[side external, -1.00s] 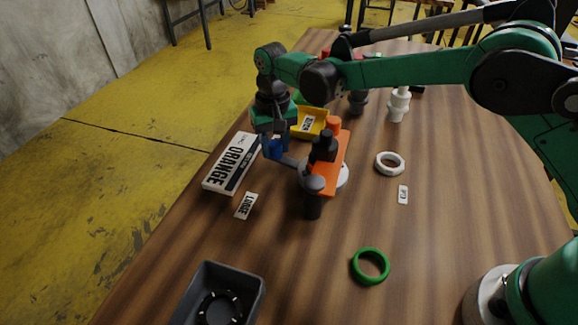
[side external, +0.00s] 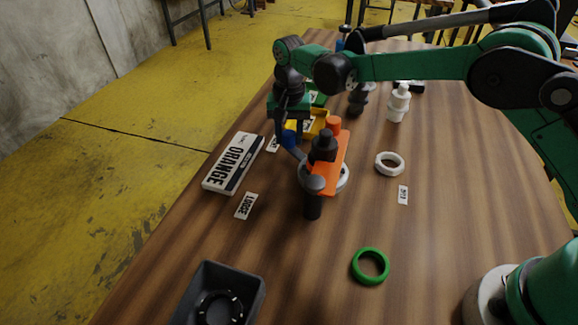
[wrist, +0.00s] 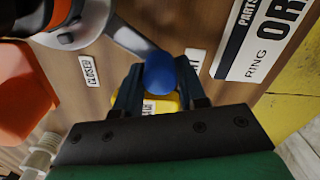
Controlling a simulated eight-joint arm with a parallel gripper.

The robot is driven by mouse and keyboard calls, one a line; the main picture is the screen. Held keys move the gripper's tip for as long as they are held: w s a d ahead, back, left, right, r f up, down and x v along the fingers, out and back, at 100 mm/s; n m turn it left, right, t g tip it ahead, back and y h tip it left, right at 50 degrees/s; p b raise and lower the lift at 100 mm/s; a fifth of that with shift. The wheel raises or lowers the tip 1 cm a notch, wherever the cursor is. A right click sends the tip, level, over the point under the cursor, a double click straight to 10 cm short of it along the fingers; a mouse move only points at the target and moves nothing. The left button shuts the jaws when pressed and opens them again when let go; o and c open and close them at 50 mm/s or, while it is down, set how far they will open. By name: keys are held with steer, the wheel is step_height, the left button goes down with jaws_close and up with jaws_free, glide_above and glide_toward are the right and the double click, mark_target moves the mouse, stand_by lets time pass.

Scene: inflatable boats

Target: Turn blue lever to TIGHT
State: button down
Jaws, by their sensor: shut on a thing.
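The blue lever is a grey arm with a round blue knob (side external: 288,139). It extends up and left from its pivot at the orange-plated fixture (side external: 333,165). My gripper (side external: 291,125) is at the knob. In the wrist view the blue knob (wrist: 160,73) sits between the two dark fingers of my gripper (wrist: 160,84), which are shut on it. A LOOSE label (side external: 246,206) lies below and left of the lever. A white label (side external: 273,144) lies just left of the knob, its text unreadable. Another label (wrist: 89,71) in the wrist view seems to read CLOSED.
A white ORANGE box (side external: 233,163) lies left of the fixture. A yellow bin (side external: 315,122) stands behind the knob. A white ring (side external: 390,163), a green ring (side external: 370,266) and a grey tray (side external: 252,291) rest around.

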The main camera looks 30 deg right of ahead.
steer(key=shift+d, duration=0.15)
stand_by(0.4)
steer(key=shift+c, duration=2.4)
jaws_free()
steer(key=shift+r, duration=2.85)
